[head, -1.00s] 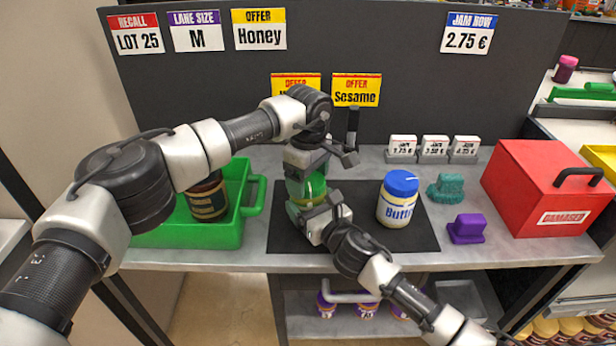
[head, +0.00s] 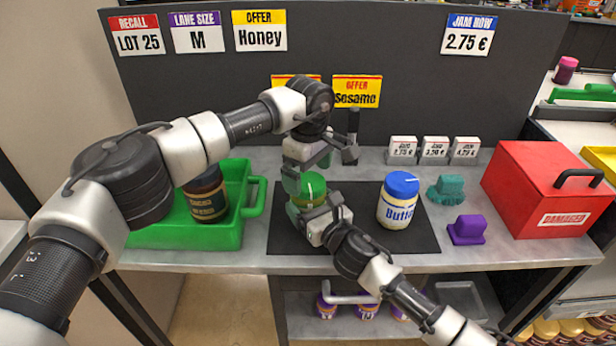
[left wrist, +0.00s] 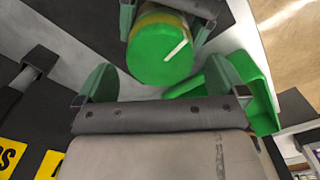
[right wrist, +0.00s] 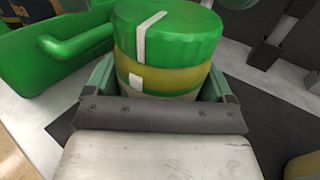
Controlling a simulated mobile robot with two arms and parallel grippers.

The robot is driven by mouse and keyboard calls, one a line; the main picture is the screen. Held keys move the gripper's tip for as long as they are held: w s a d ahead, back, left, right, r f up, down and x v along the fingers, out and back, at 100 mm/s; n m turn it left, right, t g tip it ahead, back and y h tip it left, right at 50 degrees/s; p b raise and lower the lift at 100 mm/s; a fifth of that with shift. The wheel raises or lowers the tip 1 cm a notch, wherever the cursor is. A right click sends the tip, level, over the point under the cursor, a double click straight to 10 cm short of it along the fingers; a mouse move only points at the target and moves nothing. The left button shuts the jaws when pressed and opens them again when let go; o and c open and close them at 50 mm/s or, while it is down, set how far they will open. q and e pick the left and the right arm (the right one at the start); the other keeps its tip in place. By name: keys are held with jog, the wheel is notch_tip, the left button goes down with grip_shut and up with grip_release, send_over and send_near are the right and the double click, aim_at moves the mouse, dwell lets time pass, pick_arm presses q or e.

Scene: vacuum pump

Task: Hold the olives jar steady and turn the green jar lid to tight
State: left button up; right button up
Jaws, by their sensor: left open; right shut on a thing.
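The olives jar (head: 306,203) stands on the dark mat, with its green lid (head: 311,184) on top. In the right wrist view, the lid (right wrist: 170,35) has a white stripe that sits nearly above, slightly right of, a white mark on the yellowish jar body (right wrist: 170,82). My right gripper (head: 312,212) is shut on the jar body from the front. My left gripper (head: 306,165) is open and empty just above and behind the lid. In the left wrist view, the lid (left wrist: 160,60) lies beyond the open fingers, apart from them.
A blue-lidded butter jar (head: 397,205) stands right of the olives jar on the mat (head: 355,238). A green tray (head: 190,235) with a dark jar (head: 207,198) is at left. Teal and purple (head: 467,230) pieces and a red box (head: 540,190) are at right.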

aim_at(308, 181)
pick_arm(q)
notch_tip(308, 181, up, 10)
jog(key=shift+r, duration=0.15)
pick_arm(e)
jog(key=shift+f, duration=0.15)
jog(key=o, duration=1)
jog(key=shift+o, duration=0.2)
